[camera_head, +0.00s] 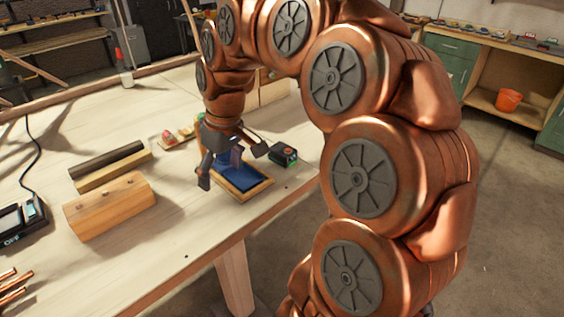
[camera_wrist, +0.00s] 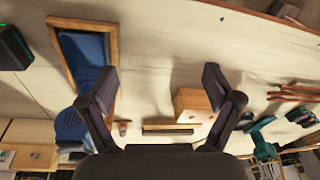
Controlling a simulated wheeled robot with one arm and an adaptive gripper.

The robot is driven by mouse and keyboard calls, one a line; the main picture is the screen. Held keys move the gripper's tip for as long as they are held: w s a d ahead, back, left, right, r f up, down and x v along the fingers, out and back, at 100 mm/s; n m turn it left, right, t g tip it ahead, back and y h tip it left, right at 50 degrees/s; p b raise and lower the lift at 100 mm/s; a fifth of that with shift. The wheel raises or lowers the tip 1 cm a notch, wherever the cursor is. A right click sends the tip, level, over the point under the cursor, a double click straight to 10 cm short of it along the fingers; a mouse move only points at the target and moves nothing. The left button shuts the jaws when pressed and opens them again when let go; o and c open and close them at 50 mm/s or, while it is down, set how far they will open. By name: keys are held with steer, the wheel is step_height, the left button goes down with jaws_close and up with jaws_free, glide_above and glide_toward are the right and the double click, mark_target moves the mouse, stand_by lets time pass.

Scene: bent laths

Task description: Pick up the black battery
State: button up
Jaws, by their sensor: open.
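The black battery (camera_head: 284,155) is a small dark block with green and reddish marks, lying on the workbench near its right edge. A dark block with a green edge, which looks like the same battery (camera_wrist: 13,48), is at the far left of the wrist view, cut off by the frame. My gripper (camera_head: 232,166) is above the blue-lined wooden tray, left of the battery. Its right finger is close to the battery in the head view; I cannot tell the height gap. In the wrist view my gripper (camera_wrist: 158,79) has its fingers wide apart with nothing between them.
The wooden-framed tray (camera_head: 262,187) lies beside the battery; it also shows in the wrist view (camera_wrist: 82,24). A wooden block (camera_head: 110,206), a dark bar (camera_head: 105,160) and a meter (camera_head: 18,222) stand to the left. The bench's front middle is clear.

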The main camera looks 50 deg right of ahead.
steer(key=w+d+f+t+b, duration=0.1)
steer(key=w+d, duration=0.2)
steer(key=d, duration=0.4)
steer(key=w+d+f+t+b, duration=0.1)
steer(key=w+d+b, duration=0.15)
steer(key=d, duration=0.35)
steer(key=m+h, duration=0.1)
steer(key=m, duration=0.1)
glide_above(283, 149)
steer(key=s, duration=0.2)
steer(key=f, duration=0.2)
steer(key=shift+s+f+b, duration=0.2)
steer(key=shift+f+b, duration=0.15)
steer(key=shift+f, duration=0.05)
steer(key=shift+d+f, duration=0.2)
steer(key=shift+f, duration=0.05)
steer(key=shift+p+x, duration=0.7)
steer(key=shift+x, duration=2.9)
steer(key=shift+w+a, duration=0.1)
steer(key=shift+w, duration=0.05)
steer(key=c, duration=1.5)
steer(key=shift+r, duration=0.1)
steer(key=shift+c, duration=0.2)
